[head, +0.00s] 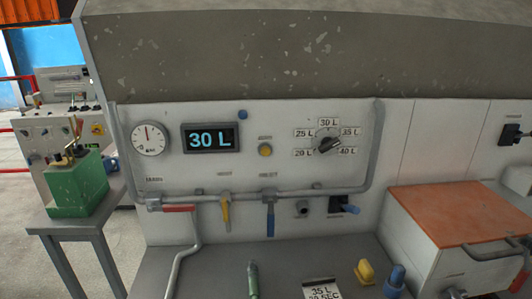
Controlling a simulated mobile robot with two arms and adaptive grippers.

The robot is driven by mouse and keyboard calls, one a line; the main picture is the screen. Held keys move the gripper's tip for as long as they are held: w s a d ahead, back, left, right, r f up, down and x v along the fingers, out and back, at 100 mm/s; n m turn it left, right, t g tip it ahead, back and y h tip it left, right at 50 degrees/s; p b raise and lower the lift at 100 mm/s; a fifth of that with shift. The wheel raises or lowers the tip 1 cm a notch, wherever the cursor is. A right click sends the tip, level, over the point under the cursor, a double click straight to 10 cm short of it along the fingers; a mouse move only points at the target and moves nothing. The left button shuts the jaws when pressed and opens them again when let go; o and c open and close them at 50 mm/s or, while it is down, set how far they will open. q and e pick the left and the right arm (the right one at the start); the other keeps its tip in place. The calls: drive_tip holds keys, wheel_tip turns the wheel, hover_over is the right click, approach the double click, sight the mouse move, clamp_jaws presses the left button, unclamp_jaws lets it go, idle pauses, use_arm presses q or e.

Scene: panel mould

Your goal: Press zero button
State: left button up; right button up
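A white control panel (190,175) faces me. A round yellow button (265,150) sits near its middle under a small label that is too blurred to read. A small blue button or knob (242,115) is above and left of it. I cannot read which one is marked zero. A dark display (211,138) left of the yellow button shows "30 L". A round dial gauge (150,138) is at the panel's left. A rotary selector (329,144) with labels from 20 L to 40 L is at the right. Neither of my grippers is in view.
Grey pipes (290,192) with red, yellow (226,212) and blue (269,217) handles run below the buttons. A grey overhang (300,60) is above. A box with an orange lid (460,210) stands at right. A yellow knob (365,271) and a card (322,291) are at the bottom.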

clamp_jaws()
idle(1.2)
